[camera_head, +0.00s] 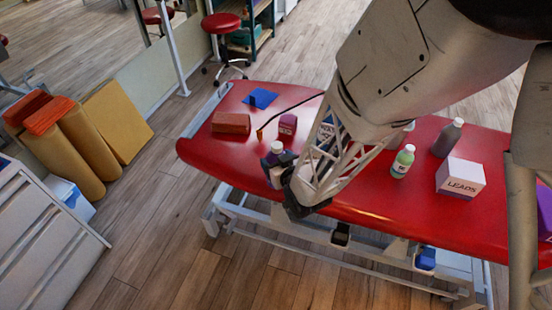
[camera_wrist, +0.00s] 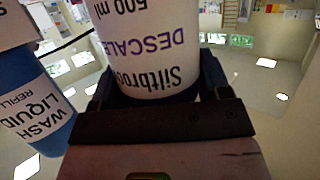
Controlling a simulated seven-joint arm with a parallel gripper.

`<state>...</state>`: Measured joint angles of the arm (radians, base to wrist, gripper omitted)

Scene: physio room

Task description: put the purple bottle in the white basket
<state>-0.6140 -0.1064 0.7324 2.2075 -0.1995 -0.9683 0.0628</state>
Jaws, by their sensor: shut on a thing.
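My gripper (camera_head: 284,180) is shut on a bottle (camera_head: 277,146) at the front edge of the red couch. In the head view its cap is pale and its body dark, mostly hidden by the gripper. I cannot make out a white basket in either view.
A blue wash liquid bottle (camera_wrist: 35,105) is close beside the held bottle.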

